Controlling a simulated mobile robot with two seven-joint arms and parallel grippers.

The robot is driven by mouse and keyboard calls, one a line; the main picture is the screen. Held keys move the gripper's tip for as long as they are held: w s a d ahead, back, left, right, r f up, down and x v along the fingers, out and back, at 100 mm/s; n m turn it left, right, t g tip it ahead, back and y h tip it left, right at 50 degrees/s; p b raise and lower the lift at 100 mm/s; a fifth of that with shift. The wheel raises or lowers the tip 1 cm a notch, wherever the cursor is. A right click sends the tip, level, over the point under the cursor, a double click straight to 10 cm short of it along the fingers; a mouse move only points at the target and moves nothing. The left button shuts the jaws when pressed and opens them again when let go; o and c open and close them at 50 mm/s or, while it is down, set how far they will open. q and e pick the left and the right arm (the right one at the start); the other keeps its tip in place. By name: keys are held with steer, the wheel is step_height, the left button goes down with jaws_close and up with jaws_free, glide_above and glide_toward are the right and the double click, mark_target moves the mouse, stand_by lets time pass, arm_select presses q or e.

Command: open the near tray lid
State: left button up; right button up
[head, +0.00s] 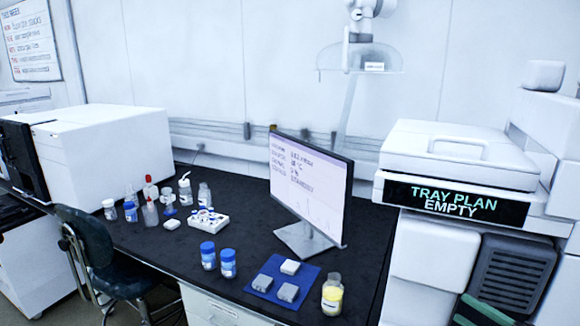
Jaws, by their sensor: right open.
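The near tray lid (480,168) is a white, rounded slab with a raised loop handle (458,147). It lies flat and shut on top of the white instrument stack at the right. A dark display (452,203) below its front edge reads "TRAY PLAN EMPTY". The tray's inside is hidden by the lid. My right gripper (480,311) shows only in part, as green and dark finger parts cut off by the bottom edge at the right. It is open, well below the lid and apart from it. My left gripper is not in view.
A tilted monitor (308,188) stands on the black bench left of the stack. Bottles, blue-capped jars (228,264), a white vial rack (208,221) and a blue mat (262,283) with small blocks occupy the bench. A chair (95,245) stands at the left. White blocks (545,76) rise behind the lid.

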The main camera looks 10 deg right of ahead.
steer(key=s+a+f+m+g+h, duration=0.1)
steer(key=s+a+f+m+h, duration=0.2)
steer(key=f, duration=0.4)
steer(key=s+a+f+m+g+h, duration=0.1)
steer(key=s+a+f+m, duration=0.3)
steer(key=f+m, duration=0.25)
steer(key=s+a+f+m+g+h, duration=0.1)
steer(key=s+a+f+m+h, duration=0.15)
steer(key=f, duration=0.45)
steer(key=s+a+f+m+g, duration=0.2)
steer(key=s+a+f+m, duration=0.1)
steer(key=a, duration=0.4)
steer(key=s+a+f+m+g+y, duration=0.1)
steer(key=s+a+f+m, duration=0.2)
steer(key=s+a, duration=0.3)
steer(key=shift+s+a+f+m+g, duration=0.25)
steer(key=shift+a+f+m+g, duration=0.2)
steer(key=shift+a, duration=0.15)
